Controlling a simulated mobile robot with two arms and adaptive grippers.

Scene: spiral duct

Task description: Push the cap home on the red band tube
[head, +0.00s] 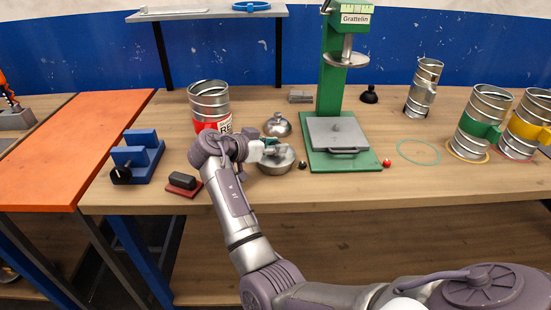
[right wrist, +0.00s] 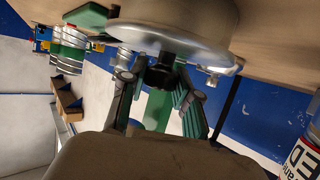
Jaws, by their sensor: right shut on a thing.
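The red band tube (head: 207,96) stands upright on the bench in the head view, with an open top and a red label. Part of its label shows in the right wrist view (right wrist: 303,160). My right gripper (head: 269,151) is to the right of the tube. It is shut on the black knob of a round silver cap (head: 281,165). In the right wrist view the cap (right wrist: 195,22) fills the top, with its knob between the fingers (right wrist: 160,77). I cannot tell whether the cap touches the bench. My left gripper is not in view.
A silver dome (head: 277,124) lies behind the cap. A green press (head: 331,95) stands to the right, with more tubes (head: 481,122) beyond. A blue block fixture (head: 137,157) and a black block on a red pad (head: 183,182) are left of my right arm.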

